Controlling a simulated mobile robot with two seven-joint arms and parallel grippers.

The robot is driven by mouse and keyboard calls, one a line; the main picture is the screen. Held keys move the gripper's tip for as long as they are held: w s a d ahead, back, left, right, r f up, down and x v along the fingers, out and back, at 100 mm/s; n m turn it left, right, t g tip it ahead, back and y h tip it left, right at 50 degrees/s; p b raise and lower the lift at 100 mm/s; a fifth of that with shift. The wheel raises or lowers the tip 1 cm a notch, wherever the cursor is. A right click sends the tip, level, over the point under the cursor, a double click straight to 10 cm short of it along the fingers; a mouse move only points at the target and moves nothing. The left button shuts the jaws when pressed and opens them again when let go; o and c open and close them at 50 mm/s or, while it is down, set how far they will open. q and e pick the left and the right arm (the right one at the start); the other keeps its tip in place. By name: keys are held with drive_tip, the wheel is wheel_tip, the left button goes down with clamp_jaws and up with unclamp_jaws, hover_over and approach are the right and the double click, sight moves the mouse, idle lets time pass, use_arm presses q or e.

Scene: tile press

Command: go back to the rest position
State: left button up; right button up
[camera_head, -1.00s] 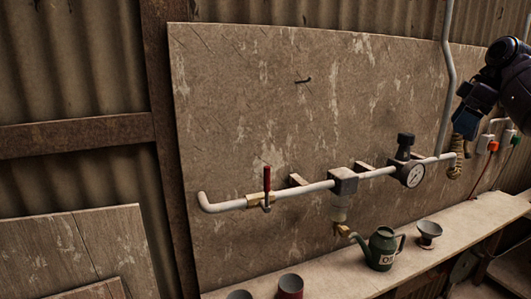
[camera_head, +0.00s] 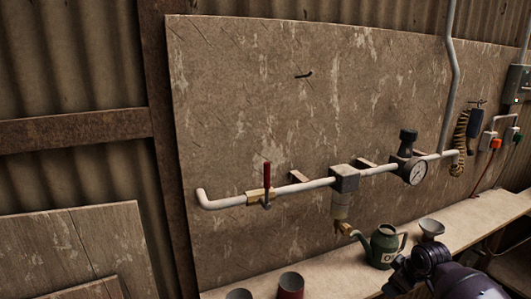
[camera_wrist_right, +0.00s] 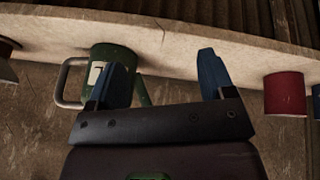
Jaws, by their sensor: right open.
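My right arm (camera_head: 440,275) is low at the bottom right of the head view, in front of the shelf and partly covering the green watering can (camera_head: 384,246). Its fingertips are not clear there. In the right wrist view, my right gripper (camera_wrist_right: 163,62) shows two blue fingers spread wide apart with nothing between them. The can also shows in the wrist view (camera_wrist_right: 112,58), behind the left finger. A dark blue tool (camera_head: 475,128) hangs beside a coiled tan hose (camera_head: 460,140) on the right of the board. My left gripper is not in view.
A wooden shelf (camera_head: 335,272) runs below the board, with a funnel (camera_head: 431,227), a red tin (camera_head: 290,285) and a grey tin on it. A pipe (camera_head: 315,184) with red valve and gauge (camera_head: 415,173) crosses the board. The air before the upper board is clear.

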drive_tip(key=s+a+f+m+t, duration=0.1)
drive_tip(key=s+a+f, duration=0.2)
drive_tip(key=s+f, duration=0.4)
drive_tip(key=s+a+f+m+t, duration=0.2)
drive_tip(key=s+a+f, duration=0.3)
drive_tip(key=s, duration=0.4)
drive_tip(key=s+a+m+t+h+b, duration=0.1)
drive_tip(key=s+m+t, duration=0.2)
drive_tip(key=s, duration=1.3)
drive_tip(key=shift+s+a+r+m+t, duration=0.15)
drive_tip(key=shift+r+m+t, duration=0.15)
drive_tip(key=shift+r+m, duration=0.1)
